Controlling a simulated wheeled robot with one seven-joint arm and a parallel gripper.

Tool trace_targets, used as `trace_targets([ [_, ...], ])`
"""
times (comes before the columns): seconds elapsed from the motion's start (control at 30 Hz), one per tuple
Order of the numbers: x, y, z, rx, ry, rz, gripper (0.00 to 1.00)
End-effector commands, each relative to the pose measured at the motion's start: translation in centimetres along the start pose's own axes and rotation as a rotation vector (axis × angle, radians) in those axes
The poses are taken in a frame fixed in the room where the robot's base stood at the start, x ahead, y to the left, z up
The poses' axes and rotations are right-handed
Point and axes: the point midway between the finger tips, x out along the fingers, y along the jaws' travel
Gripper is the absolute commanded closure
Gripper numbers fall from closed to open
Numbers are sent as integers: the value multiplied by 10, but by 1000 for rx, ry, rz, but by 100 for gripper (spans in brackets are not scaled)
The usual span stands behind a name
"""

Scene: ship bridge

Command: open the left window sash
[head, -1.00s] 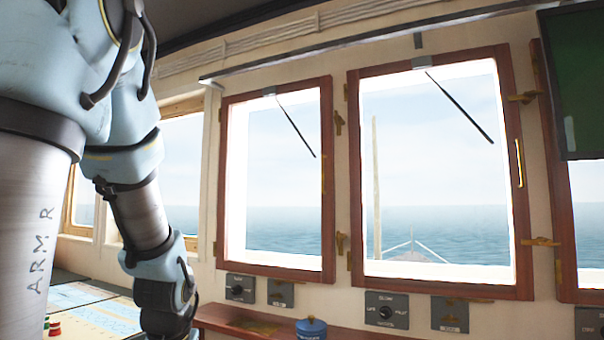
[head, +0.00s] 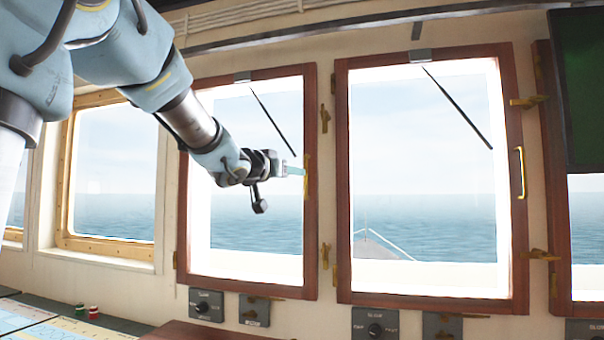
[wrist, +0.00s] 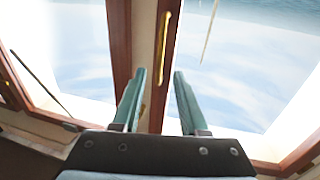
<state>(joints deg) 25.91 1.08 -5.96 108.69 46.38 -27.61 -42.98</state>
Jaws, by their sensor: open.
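The left window sash (head: 311,225) has a reddish-brown wooden frame and looks closed, flush with the wall. Its brass bar handle (head: 306,177) stands upright on the right stile. My gripper (head: 293,170) is in front of the pane, level with the handle and just left of it. In the wrist view, which is upside down, the handle (wrist: 163,48) shows above and between the spread fingertips of my gripper (wrist: 159,76). The jaws are open and hold nothing. Whether the tips reach around the handle cannot be told.
Brass catches (head: 324,118) sit between the two sashes. The right window sash (head: 342,180) stands beside them with its own handle (head: 520,172). A dark screen (head: 585,90) hangs at upper right. Control boxes (head: 206,305) and a wooden ledge (head: 185,332) lie below.

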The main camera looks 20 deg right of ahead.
Motion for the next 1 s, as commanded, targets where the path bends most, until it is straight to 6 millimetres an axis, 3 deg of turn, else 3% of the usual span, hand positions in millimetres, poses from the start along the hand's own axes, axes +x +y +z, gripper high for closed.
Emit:
trace_targets([
  [0.2,42,0,-1,-1,-3,1,57],
  [0.4,66,0,0,0,-2,0,57],
  [0.8,74,-1,1,1,-2,-2,57],
  [1.0,74,-1,1,1,-2,-2,78],
])
